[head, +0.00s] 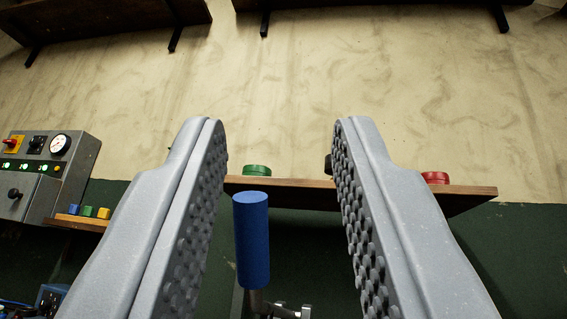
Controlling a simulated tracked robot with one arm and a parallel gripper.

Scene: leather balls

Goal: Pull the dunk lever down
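My gripper (278,150) is open, with its two grey fingers wide apart and studded pads facing each other. A lever with an upright blue cylindrical handle (252,240) shows between the fingers, nearer the left one. Its metal rod and fitting (280,311) show at the bottom edge of the picture. No contact between the fingers and the handle shows. The lever's base is out of view below.
A wooden shelf (470,192) on the wall behind bears a green round object (257,170) and a red one (435,178). A grey control box (45,165) with a gauge is at left, above small coloured blocks (88,211). Dark shelves (100,22) hang above.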

